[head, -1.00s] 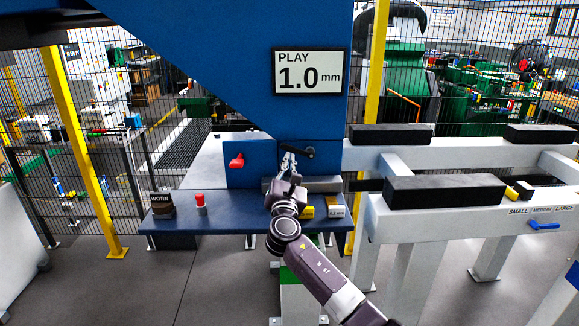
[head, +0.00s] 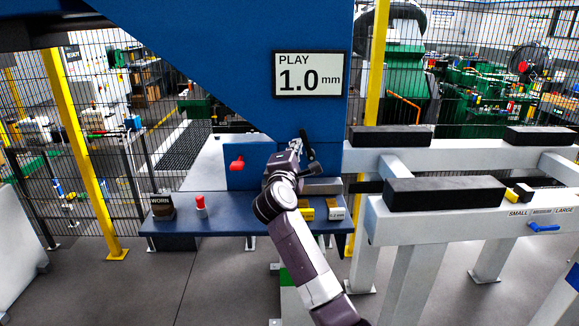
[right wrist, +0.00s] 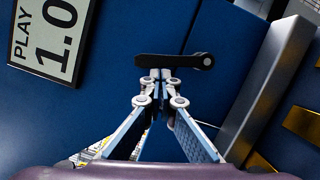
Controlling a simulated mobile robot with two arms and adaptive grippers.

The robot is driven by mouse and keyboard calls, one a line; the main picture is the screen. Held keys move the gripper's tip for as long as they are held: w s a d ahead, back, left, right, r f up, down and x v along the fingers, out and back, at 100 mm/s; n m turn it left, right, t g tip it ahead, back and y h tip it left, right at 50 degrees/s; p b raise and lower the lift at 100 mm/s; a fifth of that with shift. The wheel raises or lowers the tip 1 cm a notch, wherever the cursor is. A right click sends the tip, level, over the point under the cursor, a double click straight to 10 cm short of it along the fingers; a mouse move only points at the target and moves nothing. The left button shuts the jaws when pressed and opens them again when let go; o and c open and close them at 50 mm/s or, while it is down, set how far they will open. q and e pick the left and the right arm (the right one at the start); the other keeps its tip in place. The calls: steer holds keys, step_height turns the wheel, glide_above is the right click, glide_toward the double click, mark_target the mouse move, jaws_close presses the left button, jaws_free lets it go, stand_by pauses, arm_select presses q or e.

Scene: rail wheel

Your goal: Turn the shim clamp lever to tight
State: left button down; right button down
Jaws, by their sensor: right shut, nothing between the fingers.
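A black lever (head: 308,146) with a round hub is on the blue machine front, below the PLAY display. I take it to be the shim clamp lever; no tight mark is readable. It stands steeply in the head view. In the right wrist view the lever (right wrist: 172,62) lies across the picture just beyond my fingertips. My right gripper (head: 298,148) is shut and empty, its fingertips (right wrist: 161,74) at the lever's side. They seem to touch it, but I cannot be sure. My left gripper is not in view.
The display (head: 310,74) reads 1.0 mm. White beams with black pads (head: 445,193) stand right.

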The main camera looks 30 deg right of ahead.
steer(key=shift+s+d+r+m+g+p, duration=0.15)
steer(key=shift+s+d+r+m+p, duration=0.2)
steer(key=shift+m, duration=0.5)
steer(key=shift+s+d+r+m+g+p, duration=0.15)
steer(key=shift+d+r+m, duration=0.2)
steer(key=shift+m, duration=0.5)
steer(key=shift+d+f, duration=0.1)
steer(key=shift+f, duration=0.1)
